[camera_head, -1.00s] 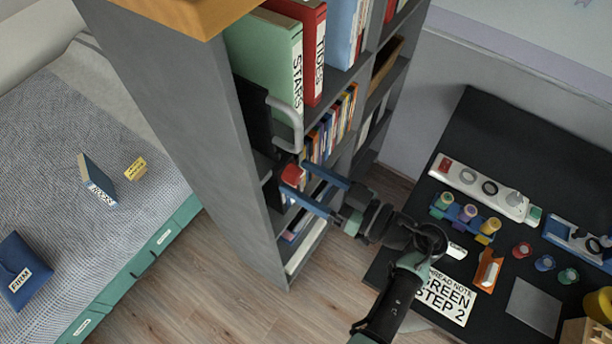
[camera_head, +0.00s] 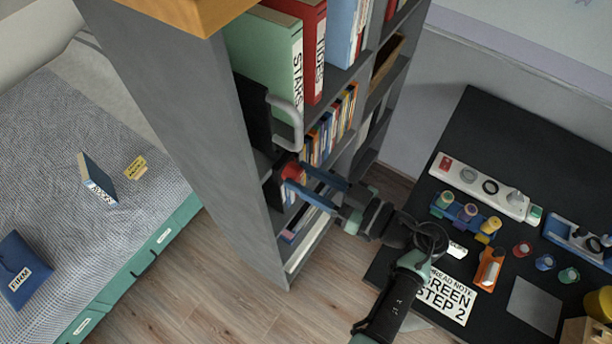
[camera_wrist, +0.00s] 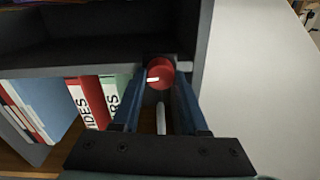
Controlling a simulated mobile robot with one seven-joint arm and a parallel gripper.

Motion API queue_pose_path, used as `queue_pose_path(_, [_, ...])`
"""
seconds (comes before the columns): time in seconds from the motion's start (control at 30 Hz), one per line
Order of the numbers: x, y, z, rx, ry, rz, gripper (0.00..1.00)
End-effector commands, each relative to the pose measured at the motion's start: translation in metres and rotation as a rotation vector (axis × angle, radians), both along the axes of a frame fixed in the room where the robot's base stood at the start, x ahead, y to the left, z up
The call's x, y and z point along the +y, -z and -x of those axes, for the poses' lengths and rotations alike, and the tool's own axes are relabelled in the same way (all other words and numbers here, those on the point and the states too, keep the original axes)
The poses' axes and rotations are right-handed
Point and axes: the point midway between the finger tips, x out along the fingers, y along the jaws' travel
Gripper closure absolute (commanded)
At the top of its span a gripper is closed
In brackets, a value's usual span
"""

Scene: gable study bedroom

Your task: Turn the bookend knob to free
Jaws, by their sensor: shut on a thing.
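The red bookend knob (camera_head: 291,172) sits low on the dark bookend (camera_head: 257,118) at the left end of a shelf. A grey handle (camera_head: 290,122) rises above it. In the wrist view the knob (camera_wrist: 160,73) is round, with a white pointer mark towards its lower left. My gripper (camera_head: 294,182) reaches in from the right, its two blue fingers shut on the knob. In the wrist view the fingers (camera_wrist: 159,88) lie on either side of it. The lettering around the knob, if any, cannot be read.
The grey bookcase side panel (camera_head: 190,110) is close to the left. A black desk (camera_head: 470,140) with several small items stands at right. A bed (camera_head: 60,130) lies at left.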

Motion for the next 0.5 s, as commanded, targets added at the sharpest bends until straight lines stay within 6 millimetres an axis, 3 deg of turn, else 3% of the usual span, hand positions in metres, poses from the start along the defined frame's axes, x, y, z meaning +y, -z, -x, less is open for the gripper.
queue_pose_path(0.5, [-0.0002, 0.0006, 0.0010, -0.360, 0.000, 0.261, 1.00])
